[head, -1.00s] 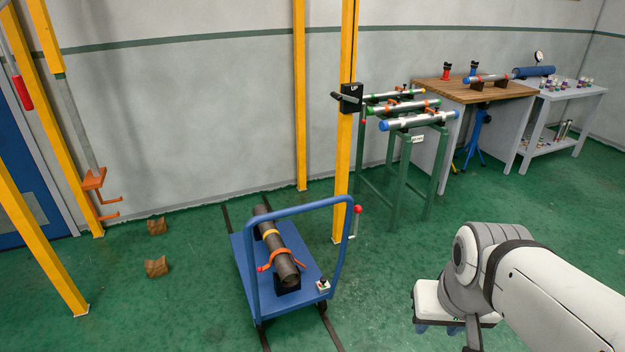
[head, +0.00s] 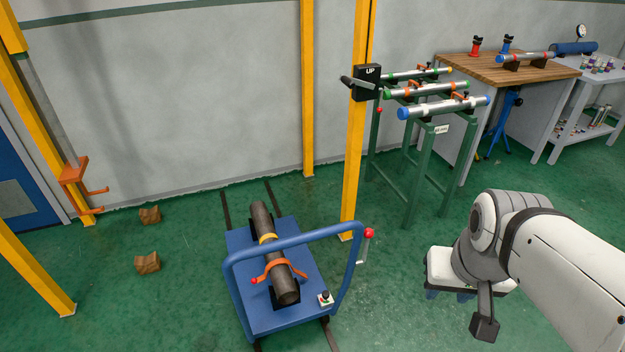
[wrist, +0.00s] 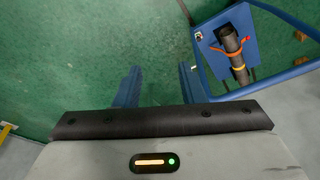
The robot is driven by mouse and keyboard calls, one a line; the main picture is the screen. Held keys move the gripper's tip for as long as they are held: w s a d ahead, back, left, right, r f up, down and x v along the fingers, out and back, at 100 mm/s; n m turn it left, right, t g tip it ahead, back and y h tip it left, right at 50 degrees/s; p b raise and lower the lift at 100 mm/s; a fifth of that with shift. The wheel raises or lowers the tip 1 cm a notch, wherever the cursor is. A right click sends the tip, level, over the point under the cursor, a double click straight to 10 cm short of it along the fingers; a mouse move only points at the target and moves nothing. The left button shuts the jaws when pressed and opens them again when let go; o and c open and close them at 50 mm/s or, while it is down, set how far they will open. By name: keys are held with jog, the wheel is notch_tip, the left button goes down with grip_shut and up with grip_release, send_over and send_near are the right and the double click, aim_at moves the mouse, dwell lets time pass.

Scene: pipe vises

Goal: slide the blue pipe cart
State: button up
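The blue pipe cart (head: 258,322) stands on dark floor rails at the lower middle of the head view. It carries a dark grey pipe (head: 283,270) with an orange strap and a yellow band. Its blue push handle (head: 292,240) arches over the near end, with a red-knobbed lever at the right. My gripper (head: 450,293) is to the right of the cart, apart from it. In the wrist view the two blue fingers (wrist: 160,90) are spread apart with only green floor between them. The cart also shows at the upper right there (wrist: 215,55).
Yellow posts (head: 355,130) stand behind the cart, one with a black crank box marked UP. A green rack (head: 422,170) with several pipes and a wooden bench (head: 520,72) are at the back right. Wooden chocks (head: 147,262) lie left of the cart. Floor between cart and gripper is clear.

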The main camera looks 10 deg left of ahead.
jog(key=shift+o, duration=0.5)
jog(key=shift+d, duration=0.15)
jog(key=shift+o, duration=0.5)
jog(key=w+f+n+t+b, duration=0.3)
jog(key=w+f+n+b, duration=0.1)
jog(key=w, duration=0.4)
jog(key=shift+w+a+f+n+h, duration=0.2)
jog(key=shift+w+f+n+h, duration=0.1)
jog(key=shift+f+n, duration=0.4)
jog(key=w+a+f+n+t+y+b, duration=0.1)
jog(key=w+a+f+n+t+b, duration=0.25)
jog(key=w+n, duration=0.2)
jog(key=n+y+b, duration=0.7)
jog(key=n+y, duration=0.5)
jog(key=n, duration=0.4)
send_near(291, 237)
jog(key=w+a+f, duration=0.1)
jog(key=w+f, duration=0.2)
jog(key=shift+a+r+n, duration=0.15)
jog(key=shift+a+n, duration=0.2)
jog(key=shift+a, duration=0.2)
jog(key=shift+a+y, duration=0.3)
jog(key=shift+a, duration=0.05)
jog(key=x, duration=0.7)
jog(key=shift+w+d, duration=0.1)
